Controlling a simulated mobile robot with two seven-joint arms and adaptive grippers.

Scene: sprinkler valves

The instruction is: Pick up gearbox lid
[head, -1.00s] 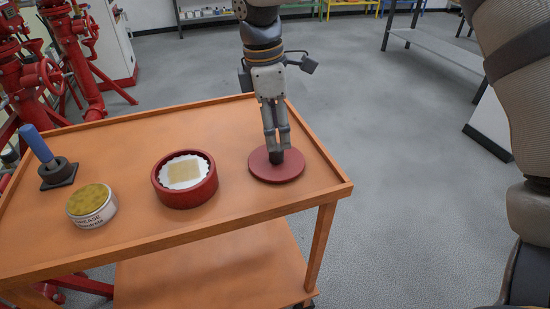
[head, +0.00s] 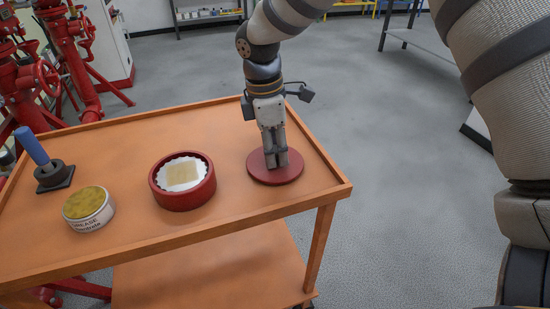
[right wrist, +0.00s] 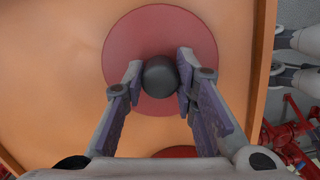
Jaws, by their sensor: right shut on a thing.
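The gearbox lid (head: 289,176) is a flat dark red disc lying on the orange cart top near its right edge. In the right wrist view the lid (right wrist: 150,35) shows a dark round knob (right wrist: 160,76) at its middle. My right gripper (head: 276,162) points straight down over the lid, with its fingers around the knob. In the right wrist view my right gripper (right wrist: 158,76) has one finger on each side of the knob and is shut on it. In the head view the fingers hide the knob. My left gripper is not in view.
On the cart (head: 150,232) stand a red round gearbox housing (head: 183,201) with a white toothed inside, a grease tin (head: 89,209) and a blue-handled tool (head: 35,147). Red valve pipes (head: 85,65) stand behind left.

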